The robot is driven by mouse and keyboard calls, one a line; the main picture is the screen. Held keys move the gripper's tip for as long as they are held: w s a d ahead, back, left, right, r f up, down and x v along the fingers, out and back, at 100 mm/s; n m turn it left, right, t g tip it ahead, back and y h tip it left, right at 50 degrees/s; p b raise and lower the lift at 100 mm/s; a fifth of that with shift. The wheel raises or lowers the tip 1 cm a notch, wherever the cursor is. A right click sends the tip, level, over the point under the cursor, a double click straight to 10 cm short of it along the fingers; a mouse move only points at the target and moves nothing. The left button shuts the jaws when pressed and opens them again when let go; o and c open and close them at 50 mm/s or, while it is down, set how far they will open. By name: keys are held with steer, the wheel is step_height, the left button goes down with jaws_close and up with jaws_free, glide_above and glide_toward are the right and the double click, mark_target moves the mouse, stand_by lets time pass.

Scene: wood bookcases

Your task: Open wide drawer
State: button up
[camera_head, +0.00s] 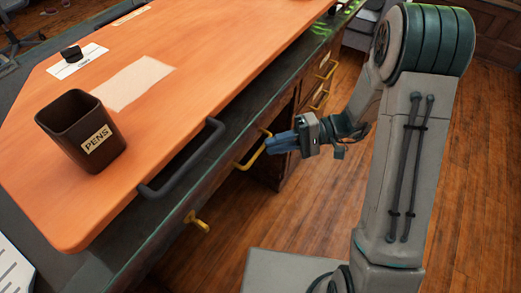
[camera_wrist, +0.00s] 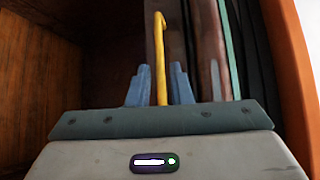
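The desk's front (camera_head: 170,240) runs under its orange top, with a drawer front in shadow below the edge. A yellow handle (camera_head: 242,165) sticks out from this front, and my gripper (camera_head: 268,144) is at its right end. In the wrist view the yellow handle (camera_wrist: 160,60) stands upright in the picture between the two blue fingers (camera_wrist: 160,85) of my gripper. The fingers are apart, with narrow gaps seeming to show beside the handle. Contact cannot be made out. The drawer looks closed, though its edges are hard to see.
A dark rail (camera_head: 180,160) runs along the desk top's near edge. A pen cup (camera_head: 80,130) and papers (camera_head: 133,83) lie on top. Another yellow handle (camera_head: 197,222) is lower left, and more (camera_head: 322,85) are at the right.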

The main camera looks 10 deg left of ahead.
mark_target(261, 148)
steer(key=shift+x, duration=2.2)
steer(key=shift+c, duration=0.3)
jaws_close()
steer(key=shift+d, duration=0.1)
